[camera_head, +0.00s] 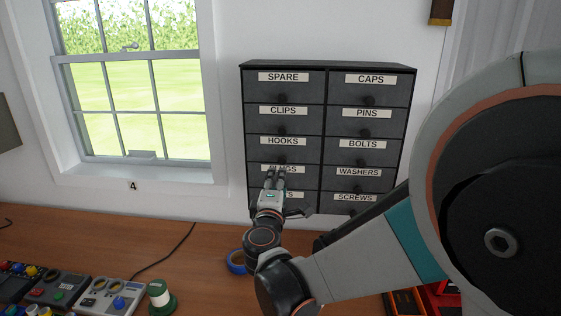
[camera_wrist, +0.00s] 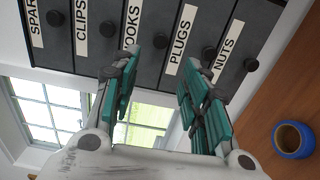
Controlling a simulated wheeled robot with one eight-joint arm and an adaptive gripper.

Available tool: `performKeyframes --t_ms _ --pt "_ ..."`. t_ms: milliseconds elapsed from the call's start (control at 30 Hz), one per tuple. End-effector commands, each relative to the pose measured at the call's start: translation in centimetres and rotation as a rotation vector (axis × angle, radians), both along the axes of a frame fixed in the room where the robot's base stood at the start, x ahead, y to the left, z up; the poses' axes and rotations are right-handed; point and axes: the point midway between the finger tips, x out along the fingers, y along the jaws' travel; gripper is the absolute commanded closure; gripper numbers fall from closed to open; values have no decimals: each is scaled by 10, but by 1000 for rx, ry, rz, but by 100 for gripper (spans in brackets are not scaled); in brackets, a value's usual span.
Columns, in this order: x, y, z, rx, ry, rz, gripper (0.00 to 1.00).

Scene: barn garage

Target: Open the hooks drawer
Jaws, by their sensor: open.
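The dark hooks drawer (camera_head: 256,152) is shut in the left column of the cabinet, third from the top, labelled HOOKS. Its round dark knob (camera_head: 282,158) is at the drawer's lower middle. My gripper (camera_head: 274,177) is just below that knob in the head view, in front of the plugs drawer and partly covering its label. In the wrist view, which is turned sideways, my gripper (camera_wrist: 160,72) is open and empty. The hooks knob (camera_wrist: 160,40) shows between and beyond the fingertips there, apart from them.
The cabinet (camera_head: 328,66) stands against the wall with other shut drawers above, below and to the right. A blue tape roll (camera_head: 236,262) lies on the wooden worktop (camera_head: 200,258) near my wrist. A green spool (camera_head: 161,299) and devices stand at the left front. A window is left.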

Motion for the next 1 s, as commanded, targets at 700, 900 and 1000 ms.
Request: performKeyframes --t_ms 700,900,1000 --pt "120 -7 0 3 2 0 59" --pt "127 -8 -1 3 2 1 59" --pt "127 -7 0 3 2 1 59"
